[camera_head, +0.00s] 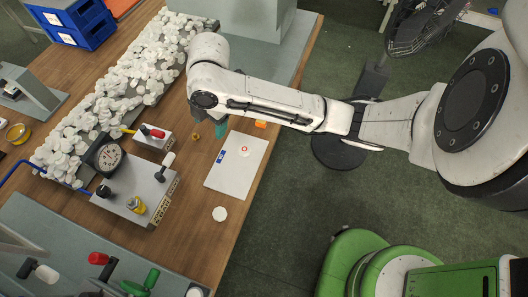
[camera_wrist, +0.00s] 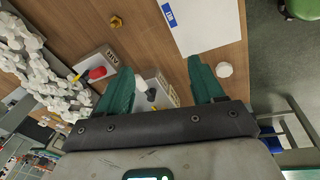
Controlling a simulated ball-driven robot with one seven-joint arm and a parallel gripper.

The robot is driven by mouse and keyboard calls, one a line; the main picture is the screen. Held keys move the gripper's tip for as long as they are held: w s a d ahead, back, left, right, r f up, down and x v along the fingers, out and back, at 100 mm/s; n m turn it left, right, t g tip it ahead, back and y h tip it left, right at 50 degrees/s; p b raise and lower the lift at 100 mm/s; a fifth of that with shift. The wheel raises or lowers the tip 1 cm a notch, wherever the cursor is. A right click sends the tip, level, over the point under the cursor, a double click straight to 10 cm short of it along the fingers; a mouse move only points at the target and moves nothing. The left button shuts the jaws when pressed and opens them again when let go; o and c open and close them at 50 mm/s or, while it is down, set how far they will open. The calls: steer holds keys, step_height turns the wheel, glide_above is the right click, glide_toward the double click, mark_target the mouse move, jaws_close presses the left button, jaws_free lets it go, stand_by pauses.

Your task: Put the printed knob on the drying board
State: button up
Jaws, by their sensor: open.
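A round white knob (camera_head: 220,214) lies on the wooden table near its front edge. It also shows in the wrist view (camera_wrist: 224,70), to the right of my right finger; no print can be made out on it. A flat white board (camera_head: 232,177) with a blue label lies behind it, and a small disc with a red-orange mark (camera_head: 244,149) shows on its far part. Whether that disc is a knob or a picture, I cannot tell. My gripper (camera_wrist: 160,66) is open and empty over the table. In the head view, the arm hides most of it.
Many white knobs (camera_head: 100,108) cover a long strip at the left. A grey box with a gauge (camera_head: 135,190) and a small box with a red button (camera_head: 153,135) stand left of the board. A brass piece (camera_head: 195,136) and an orange block (camera_head: 261,124) lie nearby.

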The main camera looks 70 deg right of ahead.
steer(key=w+a+r+m+t+y, duration=0.2)
steer(key=w+a+r+m+t, duration=0.25)
steer(key=a, duration=0.65)
steer(key=s+a+f+m+g+y, duration=0.1)
steer(key=s+a+f+m+g, duration=0.1)
steer(key=a+m, duration=0.25)
steer(key=s+d+f+m+g+h, duration=0.1)
steer(key=s+d+f+m, duration=0.1)
steer(key=s+f, duration=0.2)
steer(key=s+d+f+m+g+h, duration=0.1)
steer(key=s+d+f+m, duration=0.1)
steer(key=s, duration=0.9)
steer(key=s+d+f+m+g+h, duration=0.1)
steer(key=s+d+f+m, duration=0.2)
steer(key=s, duration=0.4)
step_height(320, 180, down, 3)
steer(key=shift+s+d+r+h, duration=0.1)
steer(key=shift+s+d+h, duration=0.25)
steer(key=shift+d, duration=0.3)
steer(key=shift+g, duration=0.25)
